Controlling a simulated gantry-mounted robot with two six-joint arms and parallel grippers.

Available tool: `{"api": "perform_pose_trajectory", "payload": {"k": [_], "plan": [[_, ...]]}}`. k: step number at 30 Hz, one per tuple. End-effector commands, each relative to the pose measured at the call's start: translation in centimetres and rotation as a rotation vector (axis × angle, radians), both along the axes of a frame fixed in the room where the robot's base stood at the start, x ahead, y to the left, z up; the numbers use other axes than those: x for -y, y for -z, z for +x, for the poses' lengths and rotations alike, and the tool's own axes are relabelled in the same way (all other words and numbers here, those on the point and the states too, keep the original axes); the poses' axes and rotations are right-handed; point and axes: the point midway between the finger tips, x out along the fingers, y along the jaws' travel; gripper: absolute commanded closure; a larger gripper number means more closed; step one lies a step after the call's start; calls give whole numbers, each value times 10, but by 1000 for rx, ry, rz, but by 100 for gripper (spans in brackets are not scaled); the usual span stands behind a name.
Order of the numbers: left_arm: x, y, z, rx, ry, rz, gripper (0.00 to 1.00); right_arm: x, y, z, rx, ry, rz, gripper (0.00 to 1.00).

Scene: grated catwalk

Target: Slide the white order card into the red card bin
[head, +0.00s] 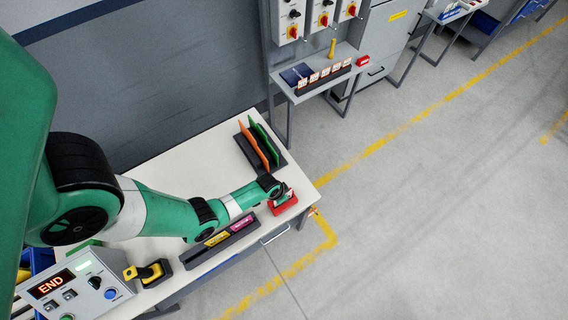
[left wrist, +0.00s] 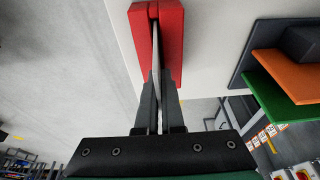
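The red card bin (head: 284,206) sits at the right end of the white table. In the left wrist view the red bin (left wrist: 174,35) shows a narrow slot. The white order card (left wrist: 156,60) is seen edge-on, held between the fingers of my left gripper (left wrist: 160,88). Its far end lines up with the slot and seems to be within it; how deep is hard to tell. In the head view my left gripper (head: 279,191) is just over the bin and partly hides it. My right gripper is not in view.
A dark rack with orange and green boards (head: 261,143) stands behind the bin. A dark tray with yellow and pink pieces (head: 220,240) lies to the left. A control box with an END display (head: 74,284) and a yellow-handled tool (head: 148,272) are at front left.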

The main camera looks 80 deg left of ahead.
Motion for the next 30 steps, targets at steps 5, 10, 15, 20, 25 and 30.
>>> {"api": "perform_pose_trajectory", "payload": {"k": [5,10,15,20,25,30], "plan": [[0,0,0,1,0,0,100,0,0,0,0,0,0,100],[0,0,0,0,0,0,100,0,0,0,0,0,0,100],[0,0,0,0,0,0,70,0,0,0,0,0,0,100],[0,0,0,0,0,0,61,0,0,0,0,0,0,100],[0,0,0,0,0,0,50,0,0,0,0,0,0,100],[0,0,0,0,0,0,36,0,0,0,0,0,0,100]]}}
